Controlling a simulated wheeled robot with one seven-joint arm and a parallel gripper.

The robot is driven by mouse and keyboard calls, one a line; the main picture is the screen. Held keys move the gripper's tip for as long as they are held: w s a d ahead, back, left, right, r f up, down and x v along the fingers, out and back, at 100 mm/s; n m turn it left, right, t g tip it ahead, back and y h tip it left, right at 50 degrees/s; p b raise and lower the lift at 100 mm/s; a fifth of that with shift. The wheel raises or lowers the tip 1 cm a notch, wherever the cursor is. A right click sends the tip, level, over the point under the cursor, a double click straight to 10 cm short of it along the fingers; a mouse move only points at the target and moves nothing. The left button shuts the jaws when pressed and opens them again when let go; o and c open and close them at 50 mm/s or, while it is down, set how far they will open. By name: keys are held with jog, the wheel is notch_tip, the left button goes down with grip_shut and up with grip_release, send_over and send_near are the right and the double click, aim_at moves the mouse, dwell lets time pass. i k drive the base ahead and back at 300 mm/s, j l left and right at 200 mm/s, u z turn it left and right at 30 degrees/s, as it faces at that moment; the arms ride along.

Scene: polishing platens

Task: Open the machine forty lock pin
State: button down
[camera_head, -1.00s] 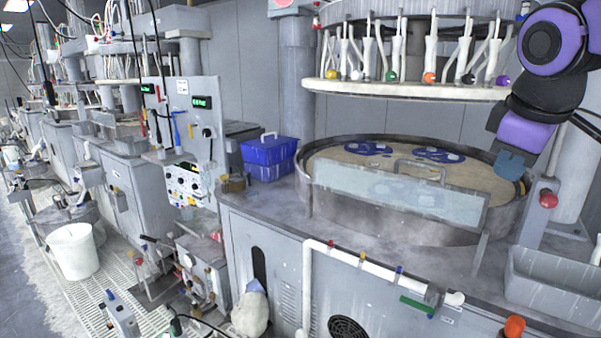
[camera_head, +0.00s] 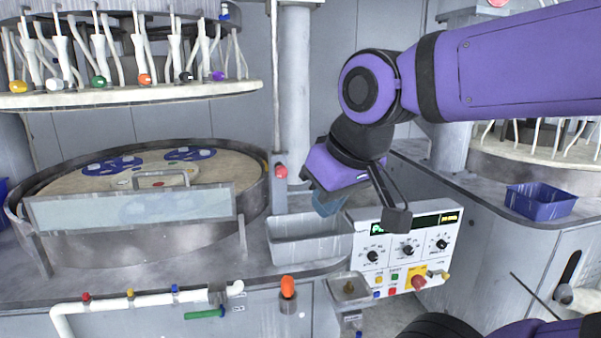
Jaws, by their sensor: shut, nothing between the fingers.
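My gripper (camera_head: 328,204), with blue fingertips, points down over the grey bin and is shut and empty. It hangs left of the control panel. No part is clearly marked as the forty lock pin, and no machine number is legible. A red knob (camera_head: 281,171) sits on a grey post right of the round platen (camera_head: 245,217). An orange-capped part (camera_head: 288,287) stands at the front edge of the machine. I cannot tell whether either is the pin. My gripper is apart from both.
A grey bin (camera_head: 310,250) sits on the machine top beneath my gripper. A control panel (camera_head: 375,278) with dials and a red button stands right of it. A clear splash guard (camera_head: 60,213) fronts the platen. A blue bin (camera_head: 541,202) is on the right machine.

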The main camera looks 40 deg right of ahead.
aim_at(280, 172)
jog(key=z, duration=0.6)
jog(key=j+z, duration=0.25)
jog(key=j, duration=0.3)
jog(key=i, duration=0.05)
